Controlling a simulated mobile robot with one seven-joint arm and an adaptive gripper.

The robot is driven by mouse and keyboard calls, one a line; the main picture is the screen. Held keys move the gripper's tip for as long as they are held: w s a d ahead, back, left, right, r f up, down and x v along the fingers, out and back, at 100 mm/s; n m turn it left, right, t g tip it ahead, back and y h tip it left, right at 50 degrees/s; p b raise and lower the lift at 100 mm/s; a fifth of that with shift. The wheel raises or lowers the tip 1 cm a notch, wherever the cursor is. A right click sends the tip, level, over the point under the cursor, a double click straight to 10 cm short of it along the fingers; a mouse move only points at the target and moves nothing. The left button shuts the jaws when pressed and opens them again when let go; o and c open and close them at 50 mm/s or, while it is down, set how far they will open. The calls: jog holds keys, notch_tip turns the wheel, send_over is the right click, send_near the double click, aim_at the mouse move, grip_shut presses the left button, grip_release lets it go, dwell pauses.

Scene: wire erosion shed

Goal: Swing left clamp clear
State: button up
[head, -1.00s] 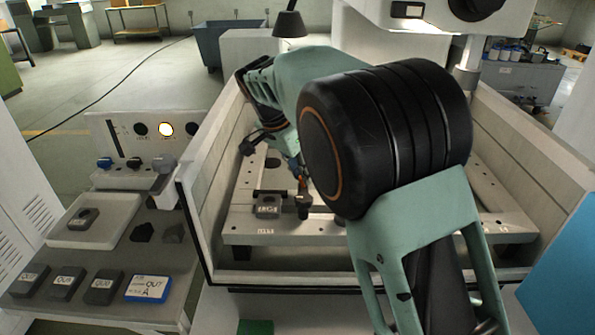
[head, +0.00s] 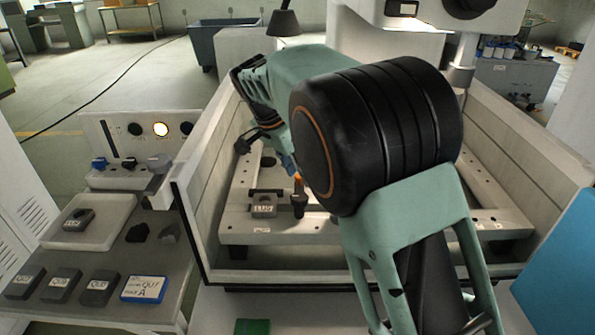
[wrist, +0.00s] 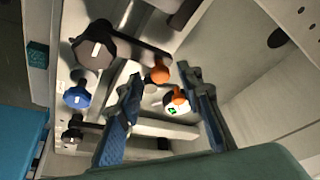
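A small dark clamp post with an orange tip (head: 298,196) stands on the light work frame inside the tank, beside a grey labelled block (head: 263,206) with a dark bar behind it. In the wrist view my gripper (wrist: 165,98) is open, its two blue fingers apart. Two orange knobs (wrist: 160,72) show in the gap between the fingers, with a white and green mark by the lower one. I cannot tell whether a finger touches them. In the head view my arm hides most of my gripper and the right part of the frame.
The tank walls (head: 205,180) enclose the frame closely. At left, a bench holds a white tray (head: 82,236), several dark blocks, a blue-edged card (head: 143,289) and a control panel (head: 150,133) with a lit lamp. A blue panel (head: 560,255) stands at right.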

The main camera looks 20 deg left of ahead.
jog(key=v, duration=1.2)
